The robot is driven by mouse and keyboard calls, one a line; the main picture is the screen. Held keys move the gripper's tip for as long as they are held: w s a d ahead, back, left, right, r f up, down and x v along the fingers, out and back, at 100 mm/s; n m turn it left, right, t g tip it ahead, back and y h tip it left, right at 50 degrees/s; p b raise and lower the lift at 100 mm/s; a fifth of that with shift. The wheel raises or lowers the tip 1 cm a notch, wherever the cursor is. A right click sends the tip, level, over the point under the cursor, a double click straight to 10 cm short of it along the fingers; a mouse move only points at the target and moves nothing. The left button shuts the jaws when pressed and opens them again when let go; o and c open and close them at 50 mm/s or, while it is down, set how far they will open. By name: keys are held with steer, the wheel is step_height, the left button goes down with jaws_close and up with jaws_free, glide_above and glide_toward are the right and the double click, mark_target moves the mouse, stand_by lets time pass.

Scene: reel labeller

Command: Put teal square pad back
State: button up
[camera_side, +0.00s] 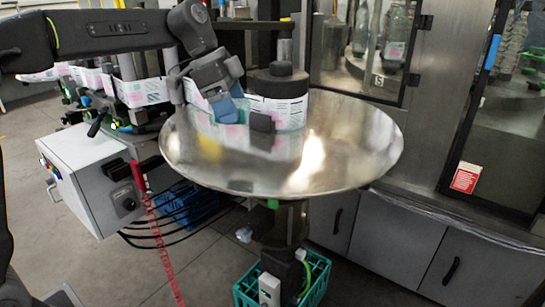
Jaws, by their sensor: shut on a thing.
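My gripper (226,96) is above the left-back part of a round shiny metal disc, pointing down. It is shut on a small blue-teal piece (229,112), which looks like the teal square pad. The pad's square outline is partly hidden by the jaws, and I cannot tell whether it touches the disc. Right beside it, a dark square block (262,122) stands in front of the printed label web. The round metal disc (350,150) carries a black stepped hub (279,80) at its back.
A printed label strip (285,111) wraps around the hub and runs left past the gripper. A green crate (318,278) is below. The disc's right half is clear.

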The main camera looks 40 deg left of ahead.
steer(key=w+d+r+m, duration=0.2)
steer(key=w+d, duration=0.1)
steer(key=d, duration=0.3)
glide_above(322, 177)
steer(key=a, duration=0.1)
steer(key=shift+g, duration=0.3)
steer(key=f, duration=0.6)
steer(key=shift+s+a+f, duration=0.1)
steer(key=shift+s+a, duration=0.05)
steer(key=shift+s, duration=0.1)
steer(key=shift+f, duration=2.05)
steer(key=shift+f, duration=0.15)
steer(key=o, duration=0.8)
